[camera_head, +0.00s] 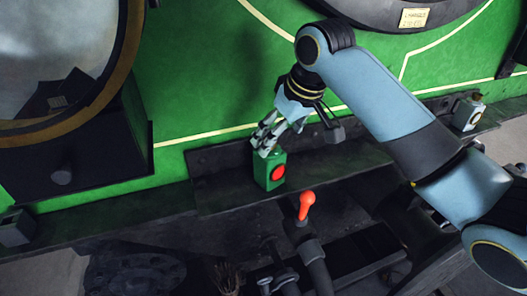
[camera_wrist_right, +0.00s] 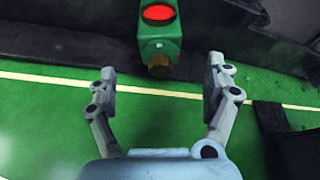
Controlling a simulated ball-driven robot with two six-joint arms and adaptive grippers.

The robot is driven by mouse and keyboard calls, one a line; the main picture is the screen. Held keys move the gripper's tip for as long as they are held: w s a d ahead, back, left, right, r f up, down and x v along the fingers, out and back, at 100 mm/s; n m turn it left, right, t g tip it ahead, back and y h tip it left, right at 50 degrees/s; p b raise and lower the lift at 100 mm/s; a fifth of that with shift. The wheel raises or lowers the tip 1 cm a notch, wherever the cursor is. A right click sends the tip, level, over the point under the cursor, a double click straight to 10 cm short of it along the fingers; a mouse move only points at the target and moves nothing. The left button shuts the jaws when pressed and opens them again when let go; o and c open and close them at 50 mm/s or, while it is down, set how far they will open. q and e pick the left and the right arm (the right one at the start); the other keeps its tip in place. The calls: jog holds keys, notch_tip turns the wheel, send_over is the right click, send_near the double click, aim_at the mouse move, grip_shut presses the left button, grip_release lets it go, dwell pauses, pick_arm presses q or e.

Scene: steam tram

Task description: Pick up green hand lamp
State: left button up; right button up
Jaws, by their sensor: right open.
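The green hand lamp (camera_head: 266,171), a small box with a round red lens, stands upright on a dark ledge in the head view. In the right wrist view the lamp (camera_wrist_right: 160,40) is at the top centre, with a brown knob at its near end. My right gripper (camera_head: 266,138) is just above the lamp's top in the head view. In the wrist view its two fingers (camera_wrist_right: 160,80) are spread wide on either side, with the lamp beyond the gap between them. Nothing is held. My left gripper is not in view.
The dark ledge (camera_head: 225,195) runs along a green panel (camera_head: 200,90) with yellow lines. An orange-handled lever (camera_head: 306,205) rises close in front of the lamp. A grey lamp-like object (camera_head: 468,112) stands on the ledge at right. A large round window frame (camera_head: 120,70) is at left.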

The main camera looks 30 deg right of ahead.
aim_at(272, 153)
jog(key=x, duration=0.4)
jog(key=shift+s+f, duration=0.15)
jog(key=shift+f, duration=0.1)
jog(key=x, duration=0.5)
jog(key=shift+w, duration=0.2)
jog(key=shift+s, duration=0.1)
jog(key=shift+c, duration=0.6)
jog(key=c, duration=1.6)
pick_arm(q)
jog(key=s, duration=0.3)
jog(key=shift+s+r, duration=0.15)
pick_arm(e)
jog(key=shift+r, duration=0.1)
